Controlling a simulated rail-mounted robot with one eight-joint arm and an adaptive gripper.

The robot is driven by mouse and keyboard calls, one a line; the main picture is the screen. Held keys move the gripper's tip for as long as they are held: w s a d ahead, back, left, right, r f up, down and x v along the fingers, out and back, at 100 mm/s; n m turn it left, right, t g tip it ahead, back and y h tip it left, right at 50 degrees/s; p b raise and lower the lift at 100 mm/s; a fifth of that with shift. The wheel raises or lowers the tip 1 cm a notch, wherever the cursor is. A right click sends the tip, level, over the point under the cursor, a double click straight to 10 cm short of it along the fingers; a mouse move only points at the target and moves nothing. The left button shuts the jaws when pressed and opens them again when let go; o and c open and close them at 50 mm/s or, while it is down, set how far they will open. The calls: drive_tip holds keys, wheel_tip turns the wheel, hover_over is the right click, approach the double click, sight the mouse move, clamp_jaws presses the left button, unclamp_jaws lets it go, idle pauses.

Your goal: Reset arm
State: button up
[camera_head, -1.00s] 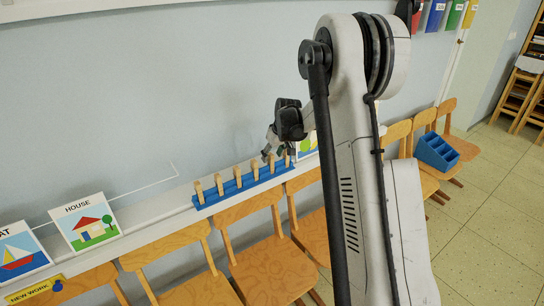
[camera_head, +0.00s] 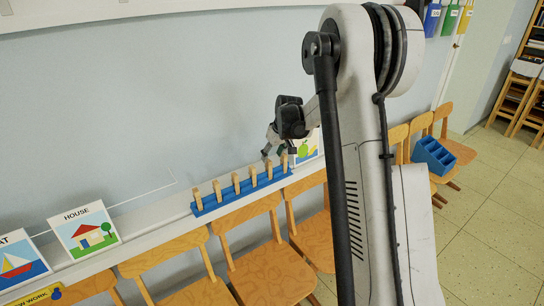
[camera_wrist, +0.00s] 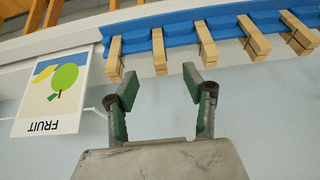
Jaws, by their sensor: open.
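My gripper (camera_wrist: 160,82) is open and empty in the wrist view, its two green-padded fingers spread apart. In the head view my gripper (camera_head: 275,150) is at the wall, close above the right end of the blue rack. The blue rack (camera_head: 227,203) lies on the white ledge with several wooden clothespins standing upright in it. In the wrist view, which looks upside down, the blue rack (camera_wrist: 180,32) and its clothespins are just beyond my fingertips, apart from them.
Picture cards lean on the ledge: the HOUSE card (camera_head: 85,230), the boat card (camera_head: 18,262) and the FRUIT card (camera_wrist: 52,92). Wooden chairs (camera_head: 265,265) line the wall below. A blue compartment box (camera_head: 433,155) sits on a chair at right. Open floor lies at right.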

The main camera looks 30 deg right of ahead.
drive_tip(key=shift+v, duration=0.8)
drive_tip(key=shift+s+d+r+p, duration=0.1)
drive_tip(key=shift+s+r+p, duration=0.35)
drive_tip(key=shift+s+r, duration=0.45)
